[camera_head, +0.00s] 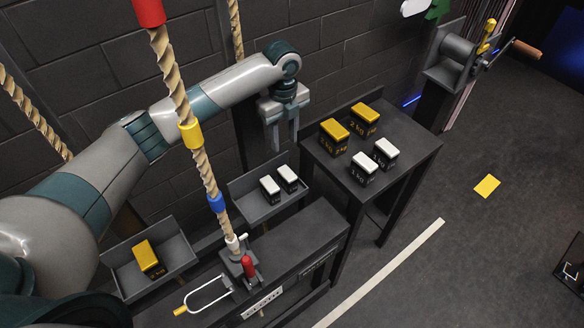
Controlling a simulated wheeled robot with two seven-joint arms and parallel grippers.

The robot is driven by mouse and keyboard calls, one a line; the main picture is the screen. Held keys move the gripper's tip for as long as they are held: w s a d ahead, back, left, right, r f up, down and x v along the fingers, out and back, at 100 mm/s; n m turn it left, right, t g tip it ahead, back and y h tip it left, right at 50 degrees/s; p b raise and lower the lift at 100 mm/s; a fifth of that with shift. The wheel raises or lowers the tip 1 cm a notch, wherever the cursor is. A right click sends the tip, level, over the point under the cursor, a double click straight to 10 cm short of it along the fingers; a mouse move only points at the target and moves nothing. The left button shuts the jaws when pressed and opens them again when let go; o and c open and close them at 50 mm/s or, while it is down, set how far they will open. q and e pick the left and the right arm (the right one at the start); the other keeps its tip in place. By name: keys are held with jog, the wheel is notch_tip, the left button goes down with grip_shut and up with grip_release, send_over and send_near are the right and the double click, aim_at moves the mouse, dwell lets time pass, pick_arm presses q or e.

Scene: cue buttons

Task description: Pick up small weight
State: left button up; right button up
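Two small white-topped weights, one nearer (364,169) and one farther right (385,153), stand upright on the dark table (415,151). The nearer one seems to be marked 1 kg. Two more white-topped weights, a left one (270,189) and a right one (288,178), stand in the middle tray (246,189). Larger yellow-topped weights stand at the back of the table, one in front (334,136) and one behind (365,118). My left gripper (283,146) points down, open and empty, above and behind the middle tray, left of the table. My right gripper is out of view.
A left tray (180,249) holds one yellow-topped weight (146,258). A banded rope (203,165) hangs in front of my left arm, down to a lever mechanism (240,265) on a dark bench. A crank winch (458,62) stands at the right. The right floor is mostly clear.

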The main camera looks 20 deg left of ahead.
aim_at(286, 172)
pick_arm(q)
jog(key=shift+w+r, duration=0.15)
jog(key=shift+w, duration=0.3)
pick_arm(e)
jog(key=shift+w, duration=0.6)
pick_arm(q)
jog(key=shift+s, duration=0.1)
